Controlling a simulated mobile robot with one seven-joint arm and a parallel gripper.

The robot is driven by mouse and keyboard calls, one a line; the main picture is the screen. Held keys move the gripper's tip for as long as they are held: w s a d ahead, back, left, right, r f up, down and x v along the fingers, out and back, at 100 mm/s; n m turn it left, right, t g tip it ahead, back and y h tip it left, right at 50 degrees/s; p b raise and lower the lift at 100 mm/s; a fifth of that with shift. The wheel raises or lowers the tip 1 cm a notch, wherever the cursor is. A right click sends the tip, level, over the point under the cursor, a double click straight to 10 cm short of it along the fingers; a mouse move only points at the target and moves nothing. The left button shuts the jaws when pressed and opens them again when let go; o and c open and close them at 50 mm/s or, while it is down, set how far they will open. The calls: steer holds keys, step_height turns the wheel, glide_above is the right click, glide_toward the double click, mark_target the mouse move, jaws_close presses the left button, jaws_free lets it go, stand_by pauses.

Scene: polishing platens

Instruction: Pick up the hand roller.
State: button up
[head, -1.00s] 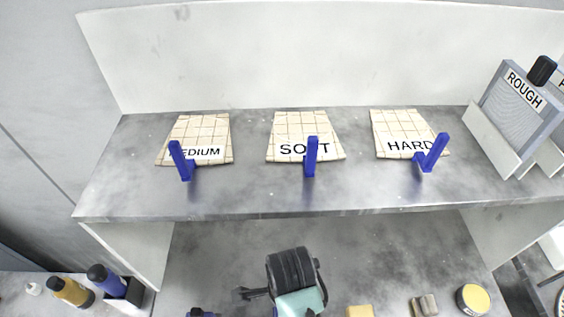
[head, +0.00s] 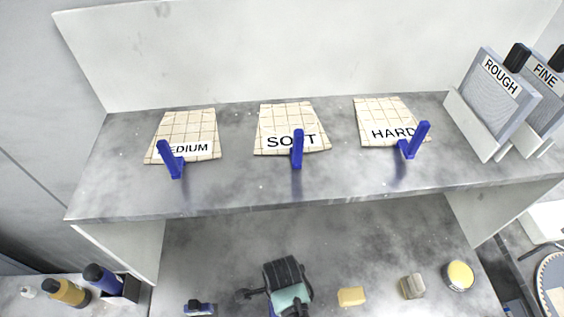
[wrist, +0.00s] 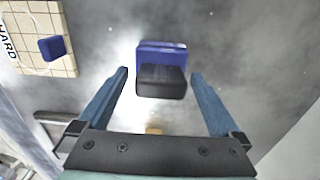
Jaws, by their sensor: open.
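The hand roller appears to be the small blue and black thing (head: 200,308) at the bottom edge of the head view, left of my arm, on the lower bench. In the wrist view it is the blue and black block (wrist: 161,68), lying between my fingertips in the picture. My gripper (wrist: 159,74) is open, with one blue finger on each side of it and clear gaps. It looks to be above the roller; I cannot tell the height. The fingers are not clear in the head view.
A yellow block (head: 351,296), a small grey block (head: 412,286) and a round yellow-topped tin (head: 458,276) stand right of my arm. Bottles (head: 66,292) stand at far left. A shelf (head: 230,190) overhangs the bench. A HARD plate (wrist: 45,25) lies left in the wrist view.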

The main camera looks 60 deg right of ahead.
jaws_close()
steer(key=shift+w, duration=0.1)
stand_by(0.3)
steer(key=shift+r, duration=0.15)
step_height(320, 180, up, 10)
steer(key=shift+f+b, duration=0.1)
steer(key=shift+b, duration=0.55)
